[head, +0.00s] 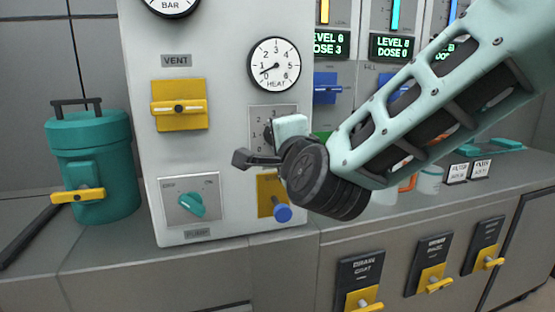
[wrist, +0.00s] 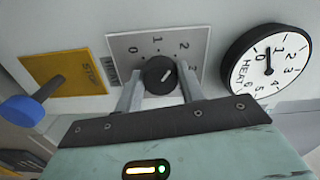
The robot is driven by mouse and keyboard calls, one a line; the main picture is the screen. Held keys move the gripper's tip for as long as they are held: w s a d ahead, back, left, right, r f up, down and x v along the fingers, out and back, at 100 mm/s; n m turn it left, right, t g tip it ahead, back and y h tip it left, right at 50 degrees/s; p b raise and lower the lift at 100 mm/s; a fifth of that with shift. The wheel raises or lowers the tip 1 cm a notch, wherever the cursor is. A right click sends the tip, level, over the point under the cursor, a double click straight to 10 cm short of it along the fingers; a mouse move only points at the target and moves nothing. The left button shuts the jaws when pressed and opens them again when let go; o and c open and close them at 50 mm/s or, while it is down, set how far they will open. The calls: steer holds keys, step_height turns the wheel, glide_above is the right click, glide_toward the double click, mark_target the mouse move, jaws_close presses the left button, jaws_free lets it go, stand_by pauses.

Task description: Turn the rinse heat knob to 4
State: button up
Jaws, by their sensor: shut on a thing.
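The heat knob (wrist: 158,76) is a round black knob with a white pointer line, on a grey numbered plate (wrist: 125,45). In the wrist view my gripper (wrist: 160,88) has one finger on each side of the knob and is shut on it. The pointer slants to the upper right, roughly toward the 2; the exact reading is unclear. In the head view my gripper (head: 266,145) covers most of the knob, and the plate (head: 257,111) shows beside it. The HEAT gauge (head: 275,65) has its needle low, near 0 to 1; it also shows in the wrist view (wrist: 266,76).
A yellow plate with a blue-ended lever (head: 282,213) sits just below the knob plate. The yellow VENT handle (head: 179,106) and teal pump knob (head: 191,206) are to the left. A teal canister (head: 90,160) stands far left. Several yellow-handled drain valves (head: 434,281) line the lower front.

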steer(key=m+b, duration=1.9)
steer(key=b, duration=0.4)
steer(key=shift+d, duration=0.1)
steer(key=shift+m, duration=0.3)
steer(key=o, duration=1)
steer(key=shift+c, duration=0.2)
